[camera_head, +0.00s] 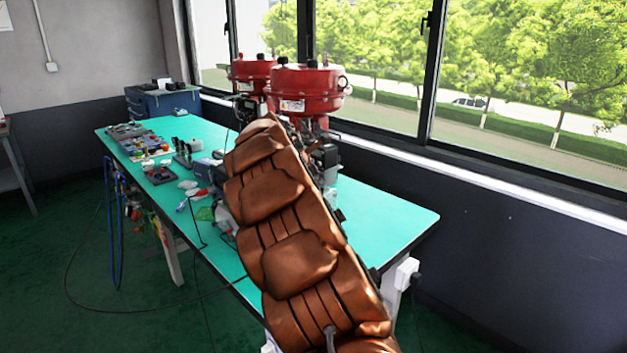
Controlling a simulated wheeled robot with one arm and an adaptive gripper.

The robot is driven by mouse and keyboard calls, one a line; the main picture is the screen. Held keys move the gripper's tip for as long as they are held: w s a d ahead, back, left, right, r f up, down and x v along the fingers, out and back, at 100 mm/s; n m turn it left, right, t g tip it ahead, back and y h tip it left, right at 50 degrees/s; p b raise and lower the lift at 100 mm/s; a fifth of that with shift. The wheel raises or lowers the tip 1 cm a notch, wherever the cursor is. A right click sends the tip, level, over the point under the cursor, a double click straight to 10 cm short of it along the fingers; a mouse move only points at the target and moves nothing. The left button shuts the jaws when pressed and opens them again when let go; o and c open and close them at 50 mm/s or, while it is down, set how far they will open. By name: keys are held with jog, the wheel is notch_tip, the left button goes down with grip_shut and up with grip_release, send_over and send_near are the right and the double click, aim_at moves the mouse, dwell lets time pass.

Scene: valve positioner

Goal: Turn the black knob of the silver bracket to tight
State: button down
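My arm, in a brown padded cover, reaches from the bottom of the view over the table toward the red valves. My gripper is not visible; the far end of the arm covers that area. I cannot make out the silver bracket or its black knob. A small dark device (326,157) shows at the right edge of my arm, below the front red valve actuator (306,92). Its details are too small to tell, and much of the front valve's lower body is hidden.
A second red actuator (250,75) stands behind the first. The green-topped table (385,213) is clear at its right end. Tools and small parts (160,172) lie along its left side. Cables hang at the table's left edge. A windowed wall runs behind.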

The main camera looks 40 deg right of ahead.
jog(key=f+m+t+h+b, duration=0.1)
jog(key=m+t+h+b, duration=0.2)
jog(key=m+b, duration=0.3)
jog(key=m+t+h+b, duration=0.3)
jog(key=m+b, duration=0.3)
jog(key=b, duration=0.3)
jog(key=f+m+t+h+b, duration=0.1)
jog(key=m+t+h+b, duration=0.2)
jog(key=m+h+b, duration=0.2)
jog(key=shift+s+f+m+t+h+b, duration=0.3)
jog(key=shift+m+b, duration=0.1)
jog(key=shift+b, duration=1.4)
jog(key=shift+f+m, duration=0.15)
jog(key=shift+m, duration=0.15)
jog(key=c, duration=1)
grip_release()
jog(key=shift+o, duration=0.2)
